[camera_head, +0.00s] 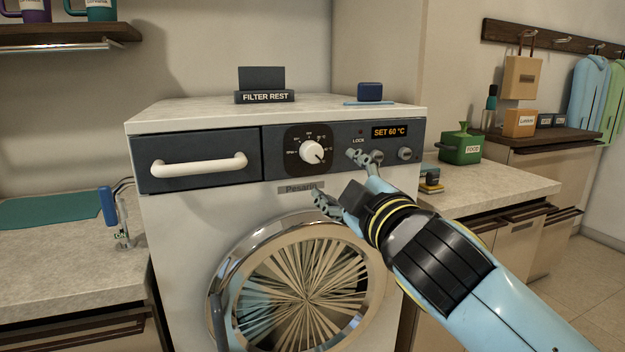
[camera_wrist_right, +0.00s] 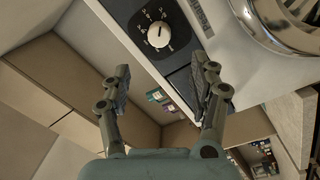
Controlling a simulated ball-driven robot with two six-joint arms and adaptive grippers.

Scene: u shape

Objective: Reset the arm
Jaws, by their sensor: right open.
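My right arm (camera_head: 470,275) comes in from the lower right in the head view. Its gripper (camera_head: 340,176) is open and empty, in front of the washing machine's upper right front, below the control panel. The right wrist view shows its two fingers (camera_wrist_right: 163,85) spread apart with nothing between them. The washing machine (camera_head: 190,255) has a white dial (camera_head: 311,152), which also shows in the wrist view (camera_wrist_right: 158,34). Its display reads "SET 60 °C" (camera_head: 397,131). One finger covers part of the panel near the "LOCK" label. My left gripper is not in view.
A "FILTER REST" stand (camera_head: 265,97) and a blue block (camera_head: 370,92) sit on the machine top. A green box (camera_head: 460,148) stands on the right counter (camera_head: 500,190). A blue-handled item (camera_head: 108,207) is at the left counter's edge. The round door (camera_head: 305,285) is below the gripper.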

